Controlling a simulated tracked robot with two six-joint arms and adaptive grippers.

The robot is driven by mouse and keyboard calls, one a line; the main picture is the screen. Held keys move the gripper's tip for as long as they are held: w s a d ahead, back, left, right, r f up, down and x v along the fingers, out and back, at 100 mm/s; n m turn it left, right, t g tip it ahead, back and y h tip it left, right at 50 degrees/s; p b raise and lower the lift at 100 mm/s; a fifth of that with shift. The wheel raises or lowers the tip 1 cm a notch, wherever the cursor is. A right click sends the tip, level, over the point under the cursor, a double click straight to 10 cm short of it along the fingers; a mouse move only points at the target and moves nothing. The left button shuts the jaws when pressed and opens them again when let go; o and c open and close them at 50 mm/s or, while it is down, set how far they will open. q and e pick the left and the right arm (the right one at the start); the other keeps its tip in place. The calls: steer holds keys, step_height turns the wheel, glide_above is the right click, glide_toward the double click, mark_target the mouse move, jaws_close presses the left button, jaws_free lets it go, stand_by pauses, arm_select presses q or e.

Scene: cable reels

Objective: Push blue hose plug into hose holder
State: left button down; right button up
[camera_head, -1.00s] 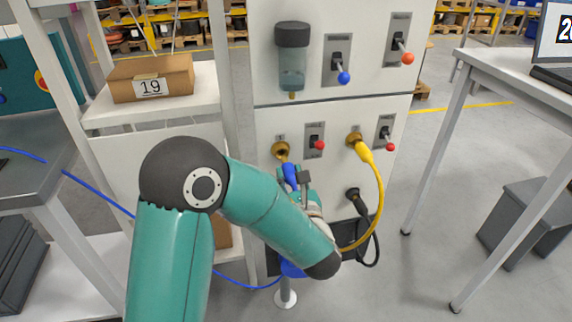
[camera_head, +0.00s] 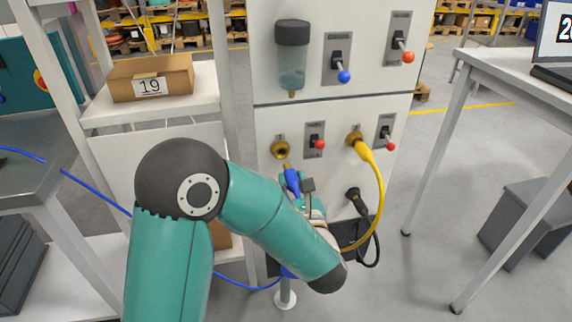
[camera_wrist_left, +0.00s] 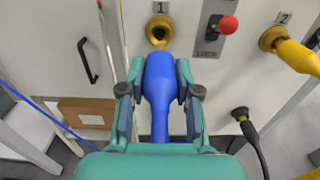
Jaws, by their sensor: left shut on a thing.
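The blue hose plug (camera_head: 292,180) has a brass tip and points up toward the panel. My left gripper (camera_head: 300,184) is shut on it; the grip also shows in the left wrist view (camera_wrist_left: 157,92). The brass hose holder (camera_head: 281,149) marked 1 sits on the panel just above the plug, and it also shows in the wrist view (camera_wrist_left: 158,30). In the head view a small gap separates the brass tip from the holder. My right gripper is not in view.
A yellow hose (camera_head: 379,190) is plugged into the second brass holder to the right. A red-knobbed switch (camera_head: 317,143) sits between the two holders. A black plug (camera_head: 356,197) with a cable is lower right. The blue hose (camera_head: 98,189) trails left.

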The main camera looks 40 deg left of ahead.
mark_target(298, 195)
arm_select(q)
steer(key=shift+b+v, duration=0.35)
steer(key=shift+v, duration=1.75)
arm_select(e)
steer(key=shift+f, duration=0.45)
arm_select(q)
steer(key=shift+w, duration=0.1)
